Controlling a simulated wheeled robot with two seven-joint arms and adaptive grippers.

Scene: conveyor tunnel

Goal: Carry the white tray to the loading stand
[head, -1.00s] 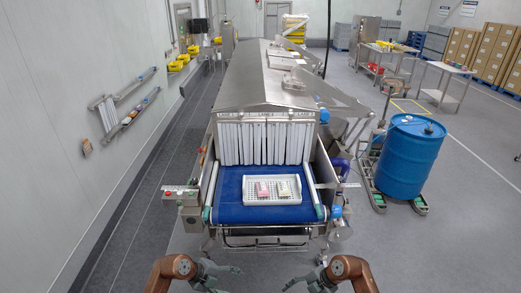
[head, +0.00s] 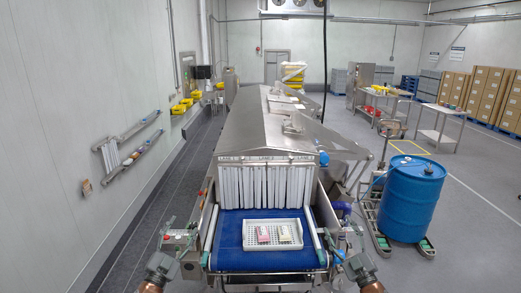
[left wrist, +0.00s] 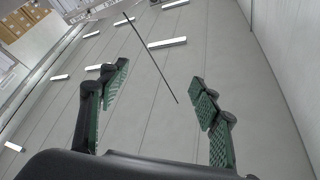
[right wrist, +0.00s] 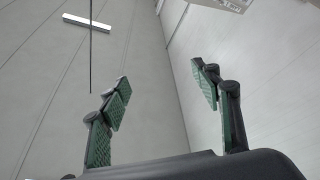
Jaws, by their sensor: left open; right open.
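The white tray (head: 290,243) lies flat on the blue conveyor belt (head: 229,258) in front of the tunnel's strip curtain, in the head view. It holds a pink item (head: 263,234) and a pale cream item (head: 285,233). My left gripper (head: 168,235) is open and empty, left of the conveyor's near end. My right gripper (head: 344,240) is open and empty, right of it. Both are apart from the tray. The left wrist view shows the open fingers (left wrist: 160,95) against the ceiling, and the right wrist view likewise (right wrist: 163,90). I cannot make out which thing is the loading stand.
The steel tunnel (head: 265,125) with white strips (head: 262,187) stands behind the tray. A blue drum (head: 411,195) stands on the right. Steel tables (head: 438,123) and stacked boxes (head: 480,95) are farther back right. A wall rack (head: 128,140) is on the left. Floor (head: 470,225) at right is clear.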

